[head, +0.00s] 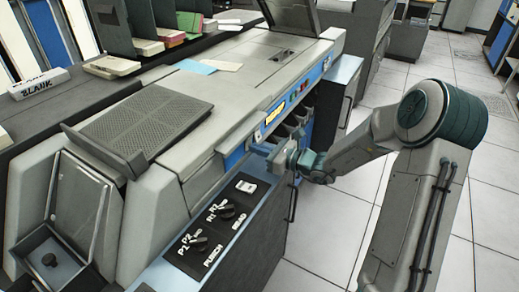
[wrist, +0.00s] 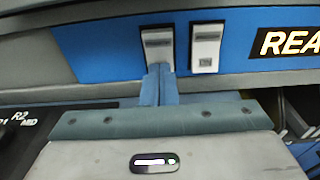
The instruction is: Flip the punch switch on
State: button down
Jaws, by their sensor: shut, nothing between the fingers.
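Two white switches sit side by side on a blue panel in the wrist view: a left switch (wrist: 158,42) and a right switch (wrist: 206,47). No label shows on either, so I cannot tell which is the punch switch. My gripper (wrist: 157,72) is shut and empty, its fingertips at the lower edge of the left switch and hiding part of it. I cannot tell whether they touch. In the head view my gripper (head: 275,155) is at the machine's front, hiding these switches. A black panel (head: 210,228) marked PUNCH and READ has black knobs and a white switch (head: 246,186).
The machine's grey top (head: 255,75) overhangs the strip. Dark slots (head: 295,125) open below it.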

jog(key=s+d+f, duration=0.1)
jog(key=s+d, duration=0.2)
jog(key=d, duration=0.3)
jog(key=s+d+f+p, duration=0.1)
jog(key=s+d, duration=0.3)
jog(key=d, duration=0.2)
jog(key=shift+s, duration=0.1)
jog(key=s+a+r+n+g+h+p, duration=0.3)
jog(key=s+r+n+g, duration=0.2)
jog(key=s+n, duration=0.2)
jog(key=s+a+r+n+g+h+p, duration=0.2)
jog(key=s+a+r+n+g+p, duration=0.1)
jog(key=s+r+n+g+p, duration=0.25)
jog(key=s+d+r+n+t+h+p, duration=0.4)
jog(key=s+d+r+n+h, duration=0.3)
jog(key=s+r+n+h, duration=0.2)
notch_tip(320, 180, up, 3)
jog(key=s+n+p, duration=0.1)
jog(key=n, duration=0.1)
jog(key=shift+s+d+r+n, duration=0.15)
jog(key=shift+s+d+n, duration=0.2)
